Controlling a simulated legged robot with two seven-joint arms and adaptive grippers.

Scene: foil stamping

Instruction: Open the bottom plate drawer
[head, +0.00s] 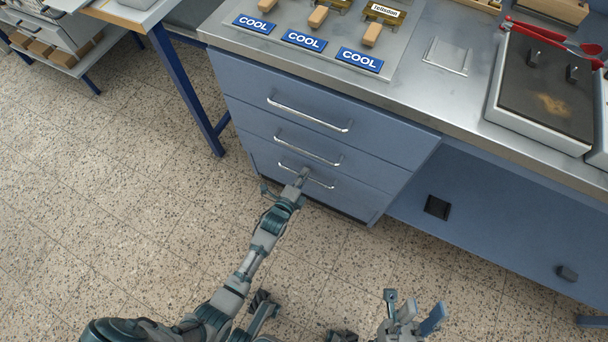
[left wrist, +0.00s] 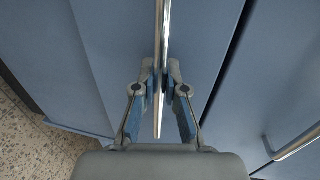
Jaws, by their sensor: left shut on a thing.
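The bottom plate drawer (head: 335,198) is the lowest of three blue drawers under the metal worktop. Its front looks about flush with the drawers above it. Its bar handle (head: 318,181) shows in the head view, and also runs down the middle of the left wrist view (left wrist: 163,35). My left gripper (head: 302,174) is at this handle, with its fingers on both sides of the bar, shut on it; the left wrist view shows this grip (left wrist: 160,80). My right gripper (head: 415,312) is low in the head view, away from the drawers and empty, its fingers apart.
The middle drawer handle (head: 308,148) and top drawer handle (head: 308,115) are above. The worktop (head: 425,88) holds blue COOL signs (head: 303,40), wooden-handled tools and a dark plate device (head: 545,90). A blue table leg (head: 185,85) stands left of the drawers. The speckled floor (head: 110,200) in front is clear.

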